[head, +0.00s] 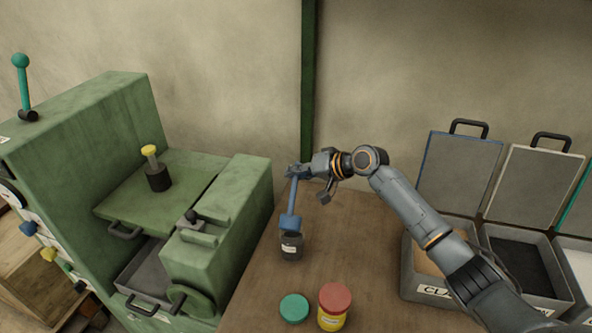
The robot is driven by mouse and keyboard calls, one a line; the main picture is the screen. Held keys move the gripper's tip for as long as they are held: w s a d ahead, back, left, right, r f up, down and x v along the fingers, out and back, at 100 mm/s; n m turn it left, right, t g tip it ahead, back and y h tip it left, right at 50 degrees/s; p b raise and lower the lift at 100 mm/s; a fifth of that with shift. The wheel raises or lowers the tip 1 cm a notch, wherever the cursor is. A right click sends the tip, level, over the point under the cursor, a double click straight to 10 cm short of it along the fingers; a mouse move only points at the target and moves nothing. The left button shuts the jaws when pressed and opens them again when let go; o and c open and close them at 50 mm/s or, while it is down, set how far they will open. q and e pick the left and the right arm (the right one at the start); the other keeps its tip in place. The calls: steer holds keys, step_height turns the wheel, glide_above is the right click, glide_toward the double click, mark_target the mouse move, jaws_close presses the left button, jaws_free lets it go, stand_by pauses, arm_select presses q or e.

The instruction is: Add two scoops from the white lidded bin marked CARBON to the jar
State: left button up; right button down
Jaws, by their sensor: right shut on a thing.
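My right gripper (303,171) is shut on the handle of a blue scoop (292,200). The scoop hangs down with its bowl just above the mouth of a small dark jar (291,252). The jar stands upright and uncovered on the brown table, with a pale label on its front. What the bowl holds cannot be seen. The bin with the white-edged lid (533,185) stands at the right, its lid raised. Black powder (515,262) shows inside it. My right arm hides most of its front label, so I cannot read it. My left gripper is out of view.
A bin marked CLAY (411,270) with a raised blue-edged lid stands left of the black-powder bin. Another bin with white contents (580,263) is at the right edge. A green lid (294,308) and a red-capped yellow jar (334,307) sit in front. A green machine (232,220) stands left.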

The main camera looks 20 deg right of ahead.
steer(key=s+a+r+n+t, duration=0.1)
steer(key=s+a+r+n+t+p, duration=0.1)
steer(key=s, duration=0.1)
steer(key=s+r+n+t, duration=0.1)
steer(key=s, duration=0.1)
steer(key=shift+s+a+r+t, duration=0.1)
steer(key=shift+a+r+t, duration=0.2)
steer(key=shift+a, duration=0.1)
steer(key=shift+s+a+r+n+t+b, duration=0.35)
steer(key=shift+s+n+t, duration=0.25)
steer(key=shift+s+n, duration=0.2)
steer(key=shift+s+a+r+n+t+b, duration=0.2)
steer(key=shift+s+a+n+t+b, duration=0.35)
steer(key=shift+s+n, duration=0.25)
steer(key=shift+s+a+r+n+t+b, duration=0.35)
steer(key=shift+s+n+t, duration=0.35)
steer(key=shift+s, duration=0.2)
steer(key=shift+f, duration=0.1)
